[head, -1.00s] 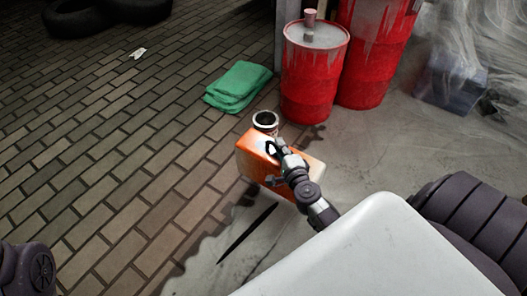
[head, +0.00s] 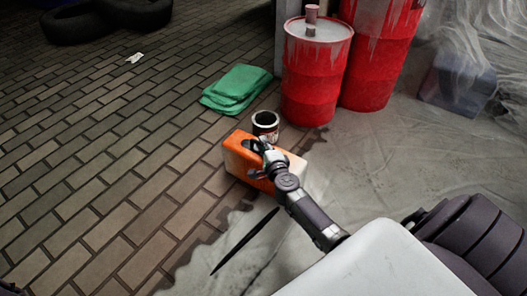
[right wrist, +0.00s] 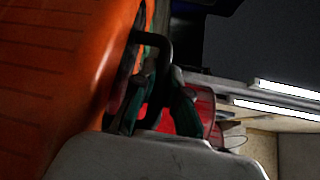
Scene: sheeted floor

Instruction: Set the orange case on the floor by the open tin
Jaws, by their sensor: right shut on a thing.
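The orange case (head: 238,158) is at the middle of the head view, close in front of the open tin. My right gripper (head: 262,150) is shut on it at its upper side. In the right wrist view the case (right wrist: 60,70) fills the left, with the gripper (right wrist: 150,95) at its dark handle. The open tin (head: 265,124) stands upright on the floor just behind the case, dark inside. I cannot tell whether the case's underside touches the floor.
Two red drums (head: 315,85) stand behind the tin, to the right. A folded green cloth (head: 236,88) lies left of them. A long dark thin thing (head: 245,240) lies on the sheet in front. The brick floor (head: 110,160) on the left is mostly clear.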

